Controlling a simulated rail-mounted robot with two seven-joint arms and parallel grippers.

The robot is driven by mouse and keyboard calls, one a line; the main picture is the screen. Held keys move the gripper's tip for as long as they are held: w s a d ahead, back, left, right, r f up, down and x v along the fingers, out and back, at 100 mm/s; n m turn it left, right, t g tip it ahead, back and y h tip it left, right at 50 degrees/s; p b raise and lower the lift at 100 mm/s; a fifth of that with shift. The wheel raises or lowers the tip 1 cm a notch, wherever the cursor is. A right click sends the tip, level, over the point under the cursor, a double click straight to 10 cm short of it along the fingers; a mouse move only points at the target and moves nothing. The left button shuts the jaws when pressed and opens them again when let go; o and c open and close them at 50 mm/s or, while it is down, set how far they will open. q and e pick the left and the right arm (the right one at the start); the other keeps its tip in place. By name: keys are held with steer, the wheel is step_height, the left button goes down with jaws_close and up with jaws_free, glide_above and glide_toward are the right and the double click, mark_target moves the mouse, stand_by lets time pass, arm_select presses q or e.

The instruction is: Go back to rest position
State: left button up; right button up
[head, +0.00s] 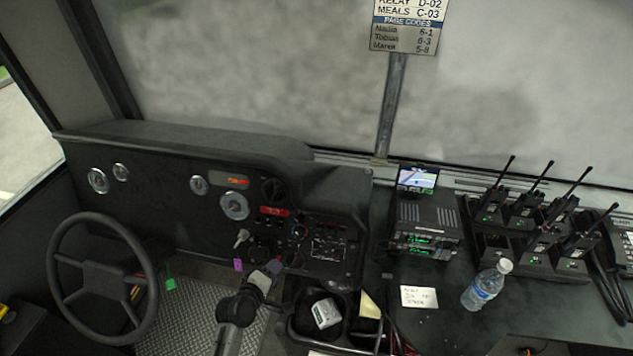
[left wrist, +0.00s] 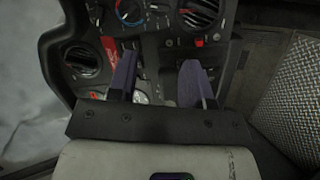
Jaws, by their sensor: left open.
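My left gripper (head: 274,266) is in front of the lower part of the dashboard (head: 160,165), beside the control panel. In the left wrist view its two purple fingers (left wrist: 160,76) stand apart with nothing between them, facing the knobs and round vents. The gripper appears empty. My right gripper does not show clearly in either view.
The steering wheel (head: 103,278) is at the left. A water bottle (head: 487,286), a paper note (head: 419,297) and several radios (head: 490,205) are on the right-hand console.

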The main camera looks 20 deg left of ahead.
arm_select(q)
steer(key=s+d+r+m+g+p, duration=0.35)
steer(key=s+r+m, duration=0.35)
steer(key=s, duration=0.4)
steer(key=s+d+r+m+g+p, duration=0.2)
steer(key=s+d+r+m+g, duration=0.3)
steer(key=s+m, duration=0.5)
steer(key=s+f+g+p, duration=0.1)
steer(key=s+p, duration=0.1)
steer(key=s, duration=0.7)
steer(key=shift+s+a+f, duration=0.15)
steer(key=shift+f, duration=0.2)
